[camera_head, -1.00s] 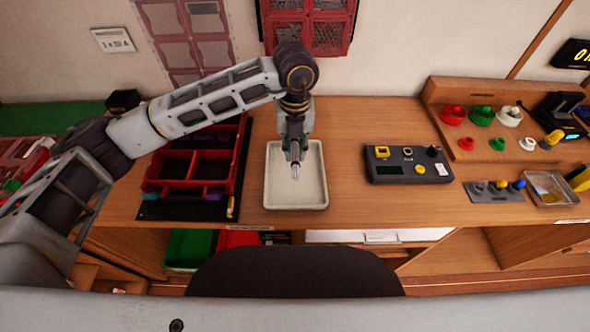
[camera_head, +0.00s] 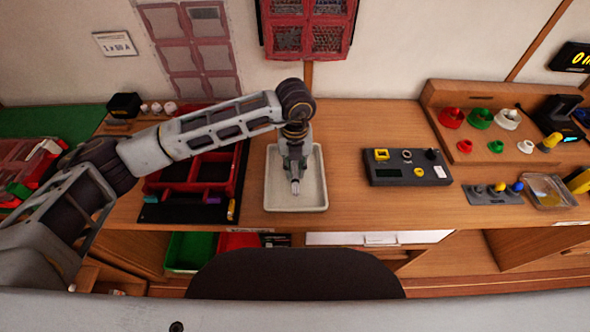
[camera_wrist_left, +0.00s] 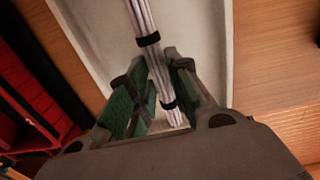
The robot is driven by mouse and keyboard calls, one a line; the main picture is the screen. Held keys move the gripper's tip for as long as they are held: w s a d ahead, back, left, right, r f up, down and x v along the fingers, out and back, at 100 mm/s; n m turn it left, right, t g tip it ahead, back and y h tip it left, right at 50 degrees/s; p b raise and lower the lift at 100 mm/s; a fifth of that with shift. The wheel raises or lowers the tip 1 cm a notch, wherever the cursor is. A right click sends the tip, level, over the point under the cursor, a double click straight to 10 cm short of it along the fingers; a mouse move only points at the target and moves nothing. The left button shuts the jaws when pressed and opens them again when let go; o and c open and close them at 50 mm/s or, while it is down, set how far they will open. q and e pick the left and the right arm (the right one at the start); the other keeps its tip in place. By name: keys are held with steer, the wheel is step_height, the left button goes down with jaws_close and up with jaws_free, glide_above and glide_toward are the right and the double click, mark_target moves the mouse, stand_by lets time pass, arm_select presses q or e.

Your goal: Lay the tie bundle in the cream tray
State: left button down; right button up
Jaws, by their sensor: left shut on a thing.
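The cream tray (camera_head: 312,196) lies on the wooden bench in the middle of the head view. Its floor also fills the middle of the left wrist view (camera_wrist_left: 200,32). My left gripper (camera_head: 294,180) points down over the tray. In the left wrist view my left gripper (camera_wrist_left: 158,95) is shut on the tie bundle (camera_wrist_left: 143,18), a sheaf of pale thin ties with dark bands. A pale end of the bundle (camera_head: 295,188) shows below the fingers in the head view. I cannot tell whether the bundle touches the tray floor. My right gripper is not in view.
A red divided organiser (camera_head: 213,172) stands just left of the tray. A dark grey control box (camera_head: 405,172) lies to the right, with bare bench between. A wooden rack (camera_head: 470,150) with coloured rings is farther right. A dark chair back (camera_head: 295,272) is in front.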

arm_select(q)
steer(key=shift+f, duration=1.25)
steer(key=c, duration=1.4)
jaws_free()
steer(key=shift+o, duration=0.4)
steer(key=shift+r, duration=0.2)
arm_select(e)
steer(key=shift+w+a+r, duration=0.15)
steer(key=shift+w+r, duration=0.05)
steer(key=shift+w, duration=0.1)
